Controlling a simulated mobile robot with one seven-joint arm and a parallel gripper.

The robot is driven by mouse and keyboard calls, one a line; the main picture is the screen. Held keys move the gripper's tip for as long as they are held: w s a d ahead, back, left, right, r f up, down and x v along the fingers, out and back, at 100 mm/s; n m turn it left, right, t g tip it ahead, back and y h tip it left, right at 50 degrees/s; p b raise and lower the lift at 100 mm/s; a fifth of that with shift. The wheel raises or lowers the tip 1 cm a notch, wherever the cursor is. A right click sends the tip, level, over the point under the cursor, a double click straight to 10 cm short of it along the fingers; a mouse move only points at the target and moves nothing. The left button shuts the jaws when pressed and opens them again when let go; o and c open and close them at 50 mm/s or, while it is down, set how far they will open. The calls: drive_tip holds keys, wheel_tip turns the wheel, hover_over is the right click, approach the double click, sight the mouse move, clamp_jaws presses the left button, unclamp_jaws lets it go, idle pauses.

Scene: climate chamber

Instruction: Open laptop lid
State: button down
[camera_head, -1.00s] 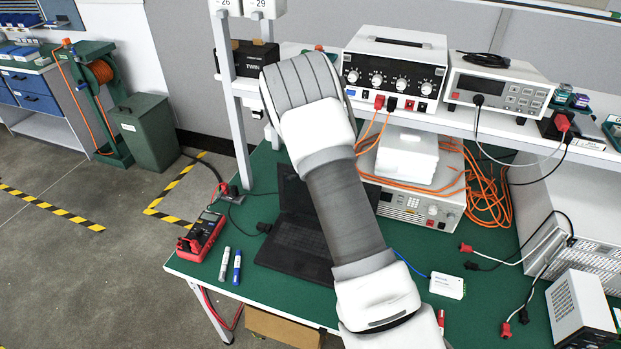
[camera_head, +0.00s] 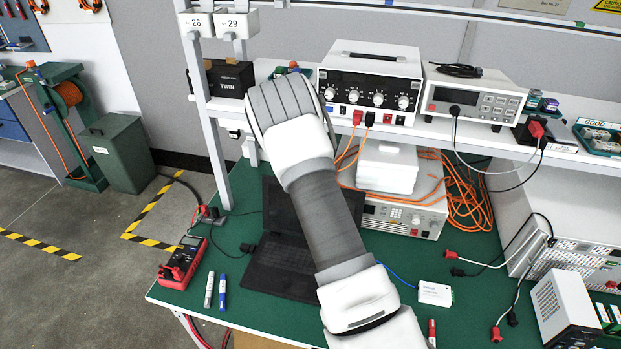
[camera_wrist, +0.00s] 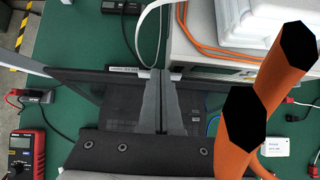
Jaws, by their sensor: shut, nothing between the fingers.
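The black laptop stands on the green bench with its lid (camera_head: 280,203) raised and its keyboard base (camera_head: 278,272) flat. My arm covers its right part in the head view. In the wrist view the lid (camera_wrist: 95,76) runs across the picture, with the keyboard (camera_wrist: 112,106) on its near side. My gripper (camera_wrist: 161,73) is shut and empty, its fingertips at the lid's upper edge by a small pale label. I cannot tell whether they touch it. The gripper is hidden behind my arm in the head view.
A red multimeter (camera_head: 183,262) and two markers (camera_head: 222,294) lie left of the laptop. A power supply (camera_head: 402,212) with a white box on top and orange cables (camera_head: 470,195) stand to the right. A shelf with instruments (camera_head: 370,85) overhangs the back.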

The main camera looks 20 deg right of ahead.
drive_tip(key=p+v, duration=0.1)
drive_tip(key=v, duration=1.6)
drive_tip(key=s+r+m+b, duration=0.2)
drive_tip(key=s+r+m, duration=1.1)
drive_tip(key=s+m, duration=0.25)
drive_tip(key=s+a+r+m+y+b, duration=0.1)
drive_tip(key=s+a+m+y, duration=0.1)
drive_tip(key=s+a+m, duration=0.2)
drive_tip(key=s+a+m+y+b, duration=0.1)
drive_tip(key=s+a+m+y, duration=0.1)
drive_tip(key=s+a+m, duration=0.3)
drive_tip(key=s+m, duration=0.4)
drive_tip(key=s, duration=0.4)
drive_tip(key=shift+s+r+g+y, duration=0.3)
drive_tip(key=shift+r+g+y, duration=0.1)
drive_tip(key=shift+w+a, duration=0.1)
